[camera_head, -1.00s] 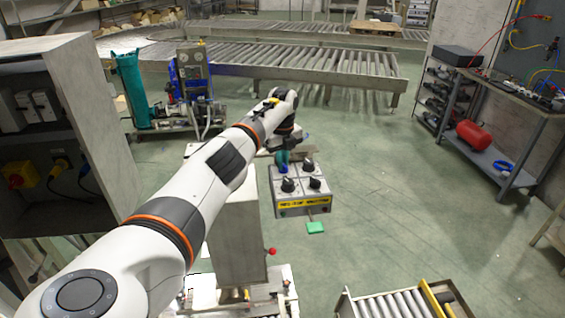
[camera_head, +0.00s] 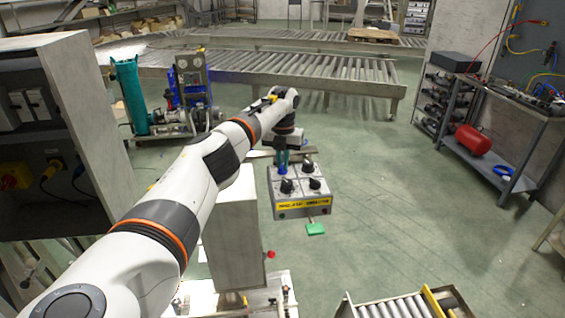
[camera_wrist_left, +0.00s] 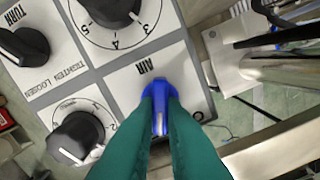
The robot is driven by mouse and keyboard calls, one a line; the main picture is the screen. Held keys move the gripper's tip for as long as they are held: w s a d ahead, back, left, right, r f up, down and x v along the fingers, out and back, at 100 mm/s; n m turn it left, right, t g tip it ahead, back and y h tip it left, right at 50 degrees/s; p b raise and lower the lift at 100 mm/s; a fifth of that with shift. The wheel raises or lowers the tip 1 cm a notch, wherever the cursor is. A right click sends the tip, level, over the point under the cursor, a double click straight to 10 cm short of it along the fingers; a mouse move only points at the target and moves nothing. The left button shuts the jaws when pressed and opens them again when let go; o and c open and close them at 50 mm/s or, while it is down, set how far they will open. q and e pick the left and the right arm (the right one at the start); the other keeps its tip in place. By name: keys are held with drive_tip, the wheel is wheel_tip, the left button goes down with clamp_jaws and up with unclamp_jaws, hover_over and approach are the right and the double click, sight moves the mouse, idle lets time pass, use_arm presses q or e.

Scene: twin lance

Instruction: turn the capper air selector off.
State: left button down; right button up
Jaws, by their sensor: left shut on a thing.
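The capper control box (camera_head: 303,210) stands in the middle of the head view, with black knobs and a yellow label on its front. The air selector is a blue handle (camera_wrist_left: 158,95) on a white panel marked AIR, which appears upside down in the left wrist view. A letter or mark like an O shows to its right. My left gripper (camera_wrist_left: 160,112) has teal fingers shut around the blue handle from both sides. In the head view my left gripper (camera_head: 282,160) reaches down to the box's back left corner. The fingers hide part of the handle. My right gripper is not in view.
Black knobs with number dials (camera_wrist_left: 75,138) sit close beside the selector. A grey cabinet (camera_head: 232,235) stands left of the box. A roller conveyor (camera_head: 300,70) lies behind, and a bench with a red tank (camera_head: 473,140) is at the right. The green floor between is open.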

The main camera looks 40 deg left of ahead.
use_arm(q)
drive_tip(key=shift+r+m, duration=0.1)
drive_tip(key=shift+m, duration=0.4)
drive_tip(key=c, duration=1.5)
unclamp_jaws()
drive_tip(key=shift+r+b, duration=0.25)
drive_tip(key=shift+b, duration=0.05)
wheel_tip(320, 180, up, 7)
drive_tip(key=shift+f+b, duration=0.2)
drive_tip(key=shift+b, duration=1)
wheel_tip(320, 180, up, 5)
drive_tip(key=shift+f, duration=0.1)
